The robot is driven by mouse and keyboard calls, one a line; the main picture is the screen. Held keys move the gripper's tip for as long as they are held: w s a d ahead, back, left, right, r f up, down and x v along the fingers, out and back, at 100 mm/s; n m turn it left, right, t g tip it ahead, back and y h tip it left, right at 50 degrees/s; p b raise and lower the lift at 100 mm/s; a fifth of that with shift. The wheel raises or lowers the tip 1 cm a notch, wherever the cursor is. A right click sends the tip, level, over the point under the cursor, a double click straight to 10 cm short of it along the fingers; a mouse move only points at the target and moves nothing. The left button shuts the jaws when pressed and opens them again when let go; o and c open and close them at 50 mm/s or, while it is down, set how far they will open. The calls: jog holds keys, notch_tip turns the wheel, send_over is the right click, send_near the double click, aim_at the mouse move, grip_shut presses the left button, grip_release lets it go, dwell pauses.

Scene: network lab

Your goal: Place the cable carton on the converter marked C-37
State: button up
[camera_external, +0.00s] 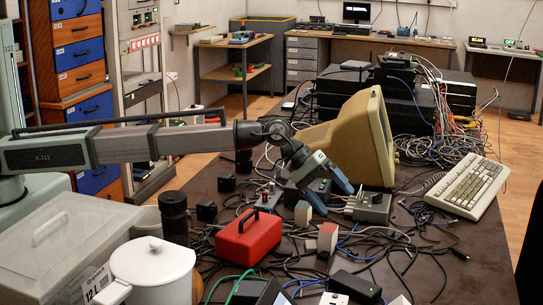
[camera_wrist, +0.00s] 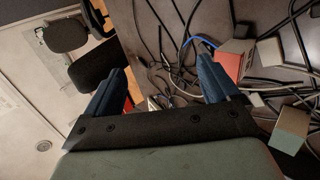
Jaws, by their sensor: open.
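My gripper (camera_external: 337,201) is open and empty above the cable-strewn dark table, fingers pointing down and right. In the wrist view its two blue fingers (camera_wrist: 164,63) stand wide apart with only cables and table between them. A small carton-like box with a red side and pale faces (camera_external: 328,238) stands in front of the gripper; a red-sided box with a grey top (camera_wrist: 238,50) shows right of the fingers. A pale box (camera_external: 302,213) stands near the fingertips. A grey converter-like box with connectors (camera_external: 372,207) sits just right of the gripper. No C-37 mark is readable, so I cannot tell which converter bears it.
A red case with a handle (camera_external: 248,237) stands left of the small boxes. A white pot (camera_external: 152,268) and clear bin (camera_external: 60,240) are front left. Loose cables cover much of the table.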

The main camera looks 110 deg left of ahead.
aim_at(327, 228)
jog(key=s+a+r+n+t, duration=0.2)
jog(key=a+r+n+t, duration=0.15)
jog(key=n, duration=1.45)
jog(key=shift+n+t, duration=0.3)
jog(key=shift+t, duration=0.05)
jog(key=f, duration=1.3)
jog(key=shift+a, duration=0.4)
notch_tip(327, 228, down, 2)
jog(key=shift+f, duration=0.1)
jog(key=shift+x, duration=1.5)
jog(key=c, duration=1.2)
